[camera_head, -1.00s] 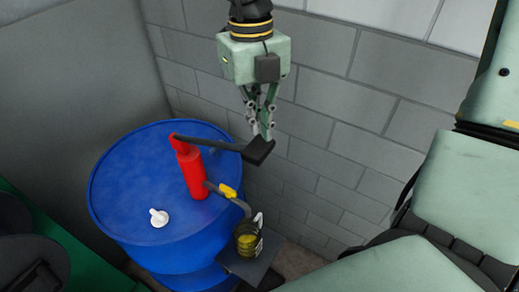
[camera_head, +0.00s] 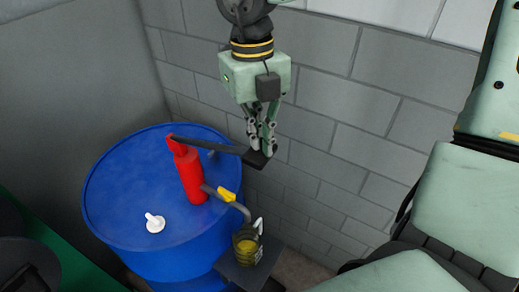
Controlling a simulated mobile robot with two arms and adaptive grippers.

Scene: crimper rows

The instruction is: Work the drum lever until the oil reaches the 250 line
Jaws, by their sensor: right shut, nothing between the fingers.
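The blue drum (camera_head: 130,215) stands at left centre with a red pump (camera_head: 191,176) upright on its lid. A dark lever (camera_head: 212,146) runs from the pump's top to the right and ends in a flat black pad (camera_head: 254,161). My right gripper (camera_head: 266,152) points down, shut and empty, with its fingertips at the pad, seemingly resting on it. A spout with a yellow band (camera_head: 227,194) bends down to a small jug (camera_head: 247,246) holding yellowish oil. The 250 line and exact oil level are too small to read. My left gripper is out of view.
The jug stands on a dark plate (camera_head: 237,272) beside the drum. A white cap (camera_head: 155,223) sits on the drum lid. A grey block wall (camera_head: 350,130) rises close behind the drum and gripper. A green surface (camera_head: 85,262) lies at lower left.

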